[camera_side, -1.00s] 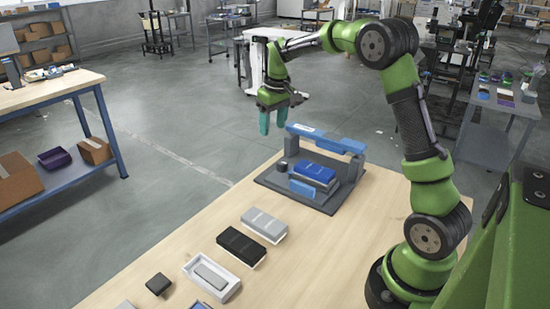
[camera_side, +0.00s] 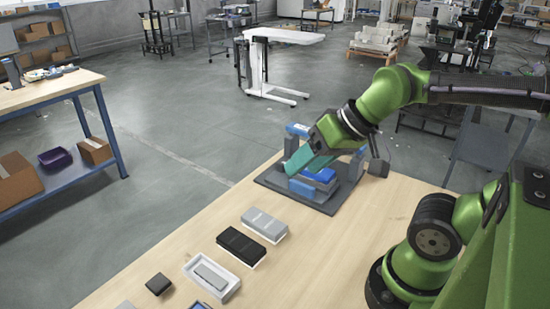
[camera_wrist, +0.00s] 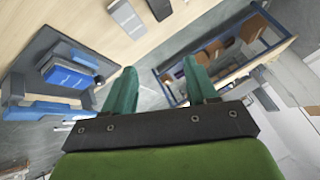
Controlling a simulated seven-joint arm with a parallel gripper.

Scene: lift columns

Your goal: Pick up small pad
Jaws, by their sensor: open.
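My gripper (camera_side: 308,160) is open, its teal fingers tilted down to the left in front of the grey-and-blue fixture in the side view. In the wrist view its fingers (camera_wrist: 160,82) are apart with nothing between them. Which item is the small pad is unclear. A small dark block (camera_side: 158,284) lies on the table, and a small grey piece (camera_side: 210,273) lies in a white tray (camera_side: 226,292). The fixture base (camera_side: 267,180) holds a blue block (camera_side: 303,188), partly hidden by my fingers; this block also shows in the wrist view (camera_wrist: 70,72).
A grey block (camera_side: 264,224) and a black block (camera_side: 240,245) lie between the tray and the fixture. The fixture's blue upper bar (camera_wrist: 40,111) stands above its base. The wooden table (camera_side: 335,245) is clear to the right of the blocks.

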